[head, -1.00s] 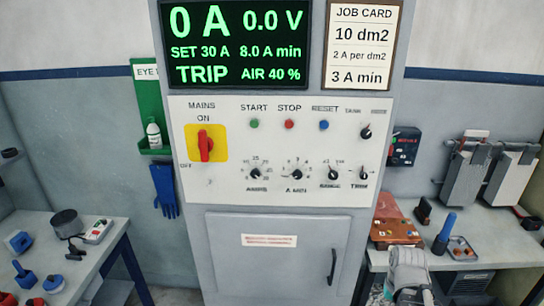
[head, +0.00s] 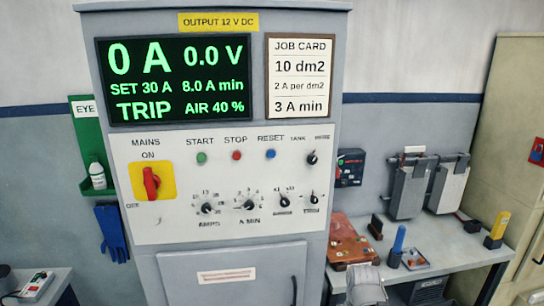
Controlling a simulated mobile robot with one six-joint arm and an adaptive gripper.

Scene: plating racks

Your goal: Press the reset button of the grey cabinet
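The grey cabinet (head: 235,258) fills the left and middle of the head view. Its reset button (head: 270,154) is a small blue round knob under the printed word RESET, right of the red STOP button (head: 236,155) and the green START button (head: 201,157). The display (head: 175,77) reads 0 A, 0.0 V, SET 30 A, 8.0 A min, TRIP and AIR 40 %. Nothing covers the button. A grey rounded part of my arm shows at the bottom edge, low and right of the button; my gripper's fingers are not visible.
A red and yellow mains switch (head: 152,183) stands at ON. Several black dials line the panel's lower part. A right-hand bench (head: 440,256) holds a brown board (head: 350,239), a blue-handled tool (head: 398,240) and grey units. A beige cabinet (head: 520,110) stands far right.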

